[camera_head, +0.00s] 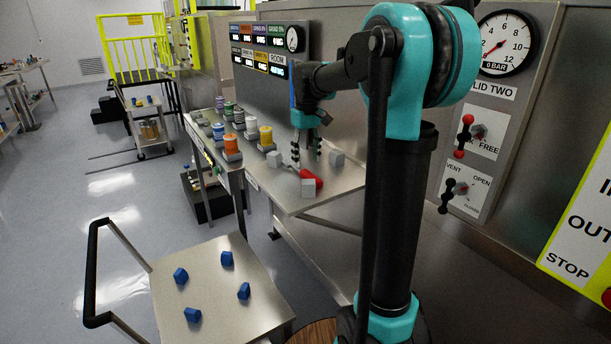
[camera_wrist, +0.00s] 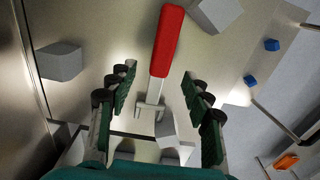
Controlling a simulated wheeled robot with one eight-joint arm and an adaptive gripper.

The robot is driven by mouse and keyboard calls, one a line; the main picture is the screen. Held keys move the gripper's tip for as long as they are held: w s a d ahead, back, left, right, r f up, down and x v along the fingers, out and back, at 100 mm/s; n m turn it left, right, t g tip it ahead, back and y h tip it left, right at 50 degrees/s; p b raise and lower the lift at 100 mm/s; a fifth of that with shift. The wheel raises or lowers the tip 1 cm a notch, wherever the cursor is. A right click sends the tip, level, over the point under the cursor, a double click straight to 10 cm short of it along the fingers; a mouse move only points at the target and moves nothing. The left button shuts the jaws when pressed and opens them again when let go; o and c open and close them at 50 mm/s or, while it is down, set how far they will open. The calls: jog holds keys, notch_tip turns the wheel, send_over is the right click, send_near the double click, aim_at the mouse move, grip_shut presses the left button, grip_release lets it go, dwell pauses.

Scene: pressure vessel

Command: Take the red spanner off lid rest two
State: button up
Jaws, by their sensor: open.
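The red spanner (camera_head: 312,179) lies on the steel shelf (camera_head: 335,186) among grey blocks; which part is lid rest two is not labelled in view. In the wrist view its red handle (camera_wrist: 167,42) points up the picture, and its grey forked end lies lower down. My gripper (camera_head: 307,158) is open and points down over the shelf at the spanner. In the wrist view the two fingers of my gripper (camera_wrist: 158,80) are on either side of the spanner, with space on both sides. Nothing is held. The exact height of the fingertips above the spanner is unclear.
Grey blocks (camera_head: 337,158) stand around the spanner, one (camera_head: 308,188) beside its handle. Coloured spools (camera_head: 232,145) stand on the shelf to the left. A steel panel rises behind. A trolley (camera_head: 225,310) with several blue nuts stands in front, lower left.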

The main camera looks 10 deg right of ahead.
aim_at(305, 171)
notch_tip(305, 171, down, 4)
jog(key=shift+w+a+f, duration=0.15)
jog(key=shift+f, duration=0.05)
grip_shut()
dwell(0.4)
